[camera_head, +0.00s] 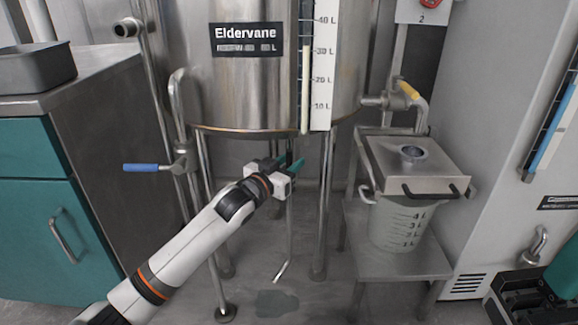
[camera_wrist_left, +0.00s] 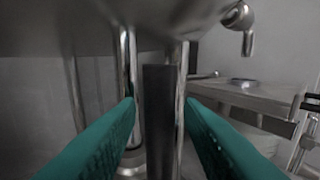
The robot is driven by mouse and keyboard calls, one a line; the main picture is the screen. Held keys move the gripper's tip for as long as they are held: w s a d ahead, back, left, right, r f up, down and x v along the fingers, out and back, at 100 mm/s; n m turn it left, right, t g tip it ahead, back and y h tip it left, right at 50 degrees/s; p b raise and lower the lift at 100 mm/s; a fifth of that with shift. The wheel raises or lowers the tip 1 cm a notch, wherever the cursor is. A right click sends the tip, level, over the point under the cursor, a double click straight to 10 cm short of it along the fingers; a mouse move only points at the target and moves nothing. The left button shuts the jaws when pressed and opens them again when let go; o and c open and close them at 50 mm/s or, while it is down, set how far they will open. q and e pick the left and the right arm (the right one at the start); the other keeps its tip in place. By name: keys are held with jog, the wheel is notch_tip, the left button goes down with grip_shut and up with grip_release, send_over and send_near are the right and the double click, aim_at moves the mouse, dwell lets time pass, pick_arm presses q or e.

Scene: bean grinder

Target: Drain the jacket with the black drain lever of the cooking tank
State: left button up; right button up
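The steel cooking tank (camera_head: 230,85), labelled Eldervane, stands on thin legs in the middle of the head view. My left gripper (camera_head: 283,165) is under its lower rim, fingers pointing away from me. In the left wrist view the two teal fingers (camera_wrist_left: 160,103) are apart. A dark upright bar, which looks like the black drain lever (camera_wrist_left: 158,125), shows between them, with a gap visible on each side. In the head view my gripper hides the lever. A thin pipe (camera_head: 290,235) hangs below the gripper, its lower end bent.
A blue-handled valve (camera_head: 147,168) is left of my gripper. A dark patch (camera_head: 276,303) lies on the floor. Tank legs stand close around the gripper.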

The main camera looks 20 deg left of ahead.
pick_arm(q)
grip_shut()
